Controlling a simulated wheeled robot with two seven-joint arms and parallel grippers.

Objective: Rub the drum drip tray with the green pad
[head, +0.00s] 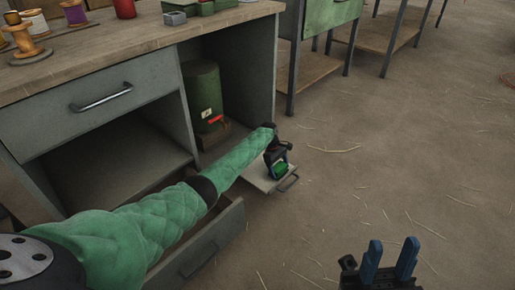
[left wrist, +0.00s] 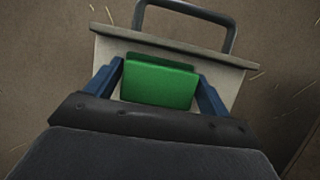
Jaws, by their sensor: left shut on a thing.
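The drum drip tray (head: 262,183) is a pale, shallow pull-out with a dark handle, low at the front of the cabinet below the green drum (head: 203,95). It also fills the middle of the left wrist view (left wrist: 225,88). My left gripper (head: 279,168) is shut on the green pad (left wrist: 160,84), with a blue finger at each side of it. The pad is over the tray; whether it touches the surface I cannot tell. My right gripper (head: 390,262) is open and empty at the lower right, over the floor.
The workbench (head: 130,45) carries thread spools (head: 124,8) and small boxes (head: 183,8) on top. An open drawer (head: 200,250) juts out below my left arm. A metal table (head: 310,68) stands behind. The straw-strewn floor at right is clear.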

